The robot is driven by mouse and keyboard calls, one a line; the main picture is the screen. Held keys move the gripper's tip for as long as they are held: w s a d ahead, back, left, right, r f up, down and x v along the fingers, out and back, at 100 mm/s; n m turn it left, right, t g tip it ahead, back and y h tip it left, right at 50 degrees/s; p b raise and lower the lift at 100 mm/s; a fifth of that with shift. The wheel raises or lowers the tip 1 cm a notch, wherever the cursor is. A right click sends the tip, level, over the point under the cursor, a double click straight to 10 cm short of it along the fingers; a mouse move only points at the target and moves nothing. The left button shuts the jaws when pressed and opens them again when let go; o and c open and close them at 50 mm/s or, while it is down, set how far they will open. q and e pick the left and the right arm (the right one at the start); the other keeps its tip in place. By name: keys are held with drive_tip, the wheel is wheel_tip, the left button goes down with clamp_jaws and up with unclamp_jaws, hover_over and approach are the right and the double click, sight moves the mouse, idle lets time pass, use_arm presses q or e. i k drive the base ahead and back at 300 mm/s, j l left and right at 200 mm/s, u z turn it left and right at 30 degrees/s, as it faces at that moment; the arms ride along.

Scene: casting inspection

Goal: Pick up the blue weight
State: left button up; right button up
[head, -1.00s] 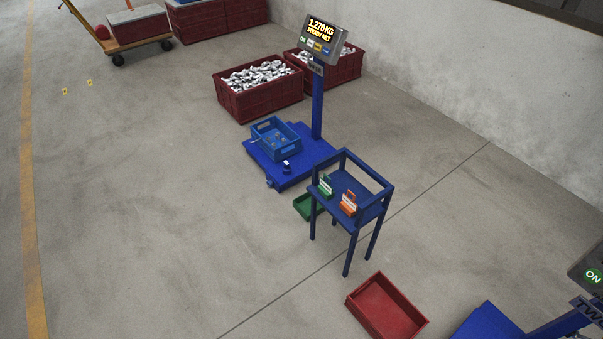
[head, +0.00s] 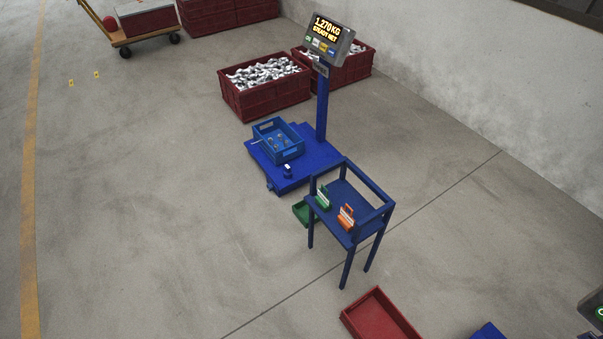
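A small dark blue object with a pale top, which looks like the blue weight (head: 287,171), stands on the front part of the blue scale platform (head: 312,172). It is beside a blue crate (head: 291,153) that holds a few small items. The scale's display (head: 327,37) on its post reads 1.270 KG, steady net. Neither of my grippers is in view.
A blue stand (head: 339,215) with a green and an orange item is right of the scale. A green tray (head: 301,212) is behind it; a red tray (head: 378,318) lies in front. Red crates of castings (head: 265,105) are behind.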

sight(288, 172)
drive_tip(key=i+j+z, duration=0.2)
drive_tip(key=z, duration=0.2)
drive_tip(key=i+j+z, duration=0.25)
drive_tip(key=z, duration=0.15)
drive_tip(key=i+j, duration=0.15)
drive_tip(key=j, duration=0.2)
drive_tip(key=i+j+z, duration=0.15)
drive_tip(key=j, duration=0.2)
drive_tip(key=i+j, duration=0.2)
drive_tip(key=j, duration=0.15)
drive_tip(key=i+j+z, duration=0.15)
drive_tip(key=j, duration=0.2)
drive_tip(key=i+j, duration=0.15)
drive_tip(key=j, duration=0.2)
drive_tip(key=i+j+z, duration=0.15)
drive_tip(key=j, duration=0.25)
drive_tip(key=i+j, duration=0.1)
drive_tip(key=j, duration=0.25)
drive_tip(key=z, duration=0.05)
